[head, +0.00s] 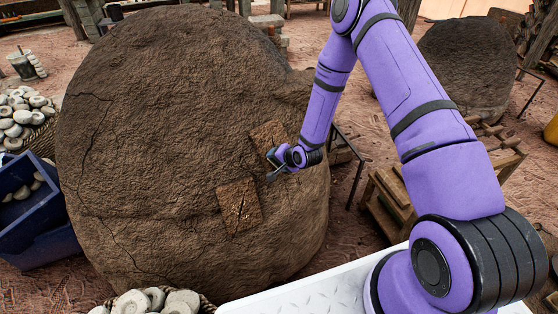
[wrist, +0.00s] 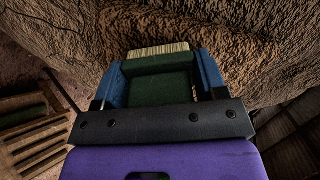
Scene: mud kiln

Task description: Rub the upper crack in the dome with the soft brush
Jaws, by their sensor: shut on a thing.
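The big brown mud dome (head: 150,120) fills the left and middle of the head view. Two square, lighter brown patches sit on its right side: the upper patch (head: 263,134), partly covered by my gripper, and the lower patch (head: 239,205), which has a dark crack line. My gripper (wrist: 160,85) has blue fingers shut on the soft brush (wrist: 158,65), a dark green block with pale bristles pointing at the dome. In the head view my gripper (head: 276,172) is close to the dome, between the patches. I cannot tell whether the bristles touch it.
A blue crate (head: 25,208) and a basket of pale round stones (head: 22,115) stand left of the dome. More stones (head: 155,300) lie at its front foot. A wooden rack (head: 400,195) stands to the right. A smaller dome (head: 468,65) is farther back.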

